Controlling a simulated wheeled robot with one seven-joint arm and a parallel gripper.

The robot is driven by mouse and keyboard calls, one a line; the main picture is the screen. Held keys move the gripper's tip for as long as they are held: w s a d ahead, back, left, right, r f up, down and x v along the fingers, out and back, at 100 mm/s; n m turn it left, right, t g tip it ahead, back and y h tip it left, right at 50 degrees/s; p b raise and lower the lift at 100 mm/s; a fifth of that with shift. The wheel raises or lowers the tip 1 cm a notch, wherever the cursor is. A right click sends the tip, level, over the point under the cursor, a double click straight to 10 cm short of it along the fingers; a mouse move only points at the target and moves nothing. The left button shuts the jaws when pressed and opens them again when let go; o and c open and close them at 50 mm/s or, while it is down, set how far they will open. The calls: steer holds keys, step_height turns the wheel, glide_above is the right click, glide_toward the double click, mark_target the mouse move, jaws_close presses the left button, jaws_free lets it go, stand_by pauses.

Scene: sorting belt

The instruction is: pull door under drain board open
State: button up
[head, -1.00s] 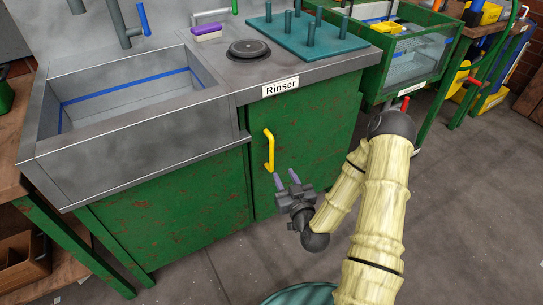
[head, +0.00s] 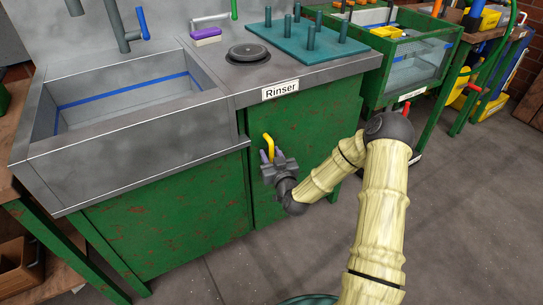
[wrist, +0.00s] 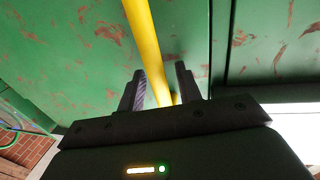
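The green, rust-marked door (head: 310,140) is under the counter with the teal pegged drain board (head: 308,38). It looks closed. Its yellow handle (head: 267,143) is a bar near the door's left edge. My gripper (head: 269,156) is at the handle's lower part, in front of the door. In the wrist view the handle (wrist: 150,50) runs down between the two dark fingertips (wrist: 163,85). The fingers are apart with a gap on each side of the bar, so my gripper is open. The handle's lower end is hidden behind my gripper.
A grey sink (head: 130,110) stands left of the door, over a green cabinet front (head: 165,220). A counter labelled Rinser (head: 281,90) overhangs the door. A green-framed basin (head: 410,65) is at right. The grey floor (head: 460,220) is clear at lower right.

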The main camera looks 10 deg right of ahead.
jaws_close()
steer(key=shift+s+d, duration=0.1)
steer(key=shift+d, duration=0.05)
